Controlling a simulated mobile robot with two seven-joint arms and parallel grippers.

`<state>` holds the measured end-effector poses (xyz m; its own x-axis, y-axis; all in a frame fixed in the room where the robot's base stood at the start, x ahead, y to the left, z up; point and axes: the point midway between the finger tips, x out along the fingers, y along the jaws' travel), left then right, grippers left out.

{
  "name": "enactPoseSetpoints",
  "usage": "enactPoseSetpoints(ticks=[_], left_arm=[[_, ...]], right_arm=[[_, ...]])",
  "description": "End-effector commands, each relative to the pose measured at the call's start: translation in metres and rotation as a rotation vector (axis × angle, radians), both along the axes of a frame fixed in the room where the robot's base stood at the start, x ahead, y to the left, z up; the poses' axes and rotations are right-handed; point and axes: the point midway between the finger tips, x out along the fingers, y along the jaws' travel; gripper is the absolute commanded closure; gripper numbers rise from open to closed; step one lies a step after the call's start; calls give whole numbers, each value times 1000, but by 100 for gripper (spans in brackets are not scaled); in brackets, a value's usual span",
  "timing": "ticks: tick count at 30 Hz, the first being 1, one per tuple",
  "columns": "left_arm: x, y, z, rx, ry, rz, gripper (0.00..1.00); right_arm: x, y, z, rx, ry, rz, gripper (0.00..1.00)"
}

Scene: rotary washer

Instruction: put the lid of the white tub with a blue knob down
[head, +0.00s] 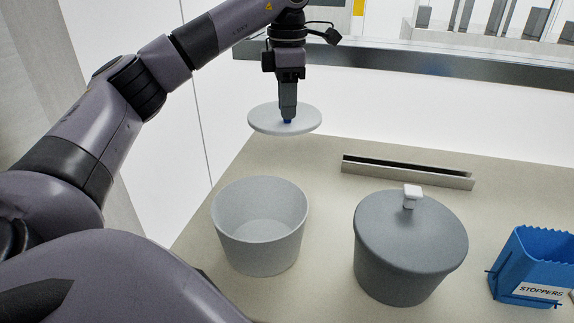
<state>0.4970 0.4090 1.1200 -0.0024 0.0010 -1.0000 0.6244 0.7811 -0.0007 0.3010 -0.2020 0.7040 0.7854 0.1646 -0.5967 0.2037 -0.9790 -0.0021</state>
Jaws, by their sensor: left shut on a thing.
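My left gripper (288,115) points down and is shut on the blue knob (287,121) of a round white lid (262,122). The lid hangs level in the air, above and behind the open white tub (260,257). The tub stands on the table, and its inside looks empty. The knob is mostly hidden by the fingers. My right gripper is not in the view.
A grey tub with a lid and white knob (411,247) stands on the table (325,225) to the right. A blue bin labelled STOPPERS (540,262) is at the far right. A low metal channel (408,173) lies behind the grey tub.

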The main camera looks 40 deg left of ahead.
Motion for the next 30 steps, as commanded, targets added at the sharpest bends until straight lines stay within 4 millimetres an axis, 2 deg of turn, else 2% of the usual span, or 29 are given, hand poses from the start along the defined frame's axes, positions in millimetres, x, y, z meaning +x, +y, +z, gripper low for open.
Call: enactPoseSetpoints(ticks=[1, 6, 9, 14, 22, 30], left_arm=[[-1, 0, -19, 1, 4, -1, 100], [-1, 1, -56, 1, 3, 0, 100], [-1, 0, -72, 1, 1, 1, 100], [0, 0, -84, 1, -1, 0, 100], [-1, 0, -121, 0, 0, 1, 100], [0, 0, -125, 0, -2, 0, 100]], right_arm=[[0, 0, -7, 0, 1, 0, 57], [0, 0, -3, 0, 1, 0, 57], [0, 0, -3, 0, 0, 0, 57], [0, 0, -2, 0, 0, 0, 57], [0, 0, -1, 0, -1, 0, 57], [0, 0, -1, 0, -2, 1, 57]])
